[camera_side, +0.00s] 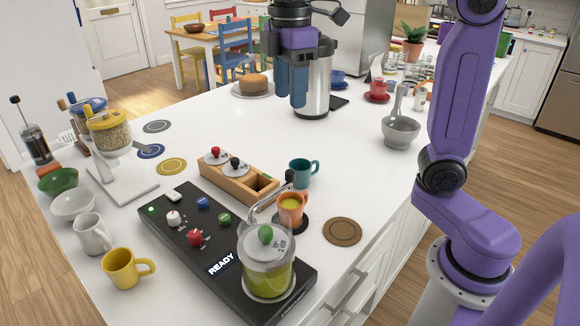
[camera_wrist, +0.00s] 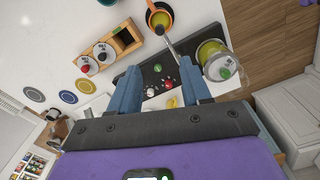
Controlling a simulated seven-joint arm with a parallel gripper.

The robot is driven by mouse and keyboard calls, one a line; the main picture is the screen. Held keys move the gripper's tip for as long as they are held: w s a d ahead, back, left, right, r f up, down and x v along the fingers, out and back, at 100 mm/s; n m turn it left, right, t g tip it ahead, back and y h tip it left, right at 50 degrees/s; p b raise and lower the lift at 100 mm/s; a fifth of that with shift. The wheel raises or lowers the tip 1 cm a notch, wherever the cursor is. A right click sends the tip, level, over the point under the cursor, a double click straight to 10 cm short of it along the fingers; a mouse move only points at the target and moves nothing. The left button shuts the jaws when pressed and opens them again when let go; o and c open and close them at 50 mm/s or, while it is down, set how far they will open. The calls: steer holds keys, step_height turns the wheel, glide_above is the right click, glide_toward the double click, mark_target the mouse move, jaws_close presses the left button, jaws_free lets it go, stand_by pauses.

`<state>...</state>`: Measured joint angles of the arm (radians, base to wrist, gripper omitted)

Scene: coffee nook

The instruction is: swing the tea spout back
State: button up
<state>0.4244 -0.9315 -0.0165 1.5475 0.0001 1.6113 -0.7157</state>
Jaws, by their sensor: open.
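The tea maker (camera_side: 266,262) is a glass vessel of yellow-green liquid with a green-knobbed lid, on the right end of a black panel. It also shows in the wrist view (camera_wrist: 216,60). Its metal spout (camera_side: 266,203) reaches toward an orange cup (camera_side: 291,210) holding yellow-green liquid, and its outer end is over or beside the cup. In the wrist view, the spout (camera_wrist: 172,48) runs from the cup toward the right finger. My gripper (camera_side: 291,98) is open and empty, well above the counter, apart from the spout; its blue fingers show in the wrist view (camera_wrist: 158,68).
The black panel (camera_side: 180,238) carries knobs and a lit READY display. A wooden holder (camera_side: 232,186), teal cup (camera_side: 301,172) and brown coaster (camera_side: 342,232) are near the spout. A steel dispenser (camera_side: 318,80) stands behind my gripper, and a grey mortar (camera_side: 400,132) to the right.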

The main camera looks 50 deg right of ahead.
mark_target(290, 171)
step_height(290, 171, down, 17)
steer(key=shift+f, duration=0.2)
stand_by(0.4)
jaws_close()
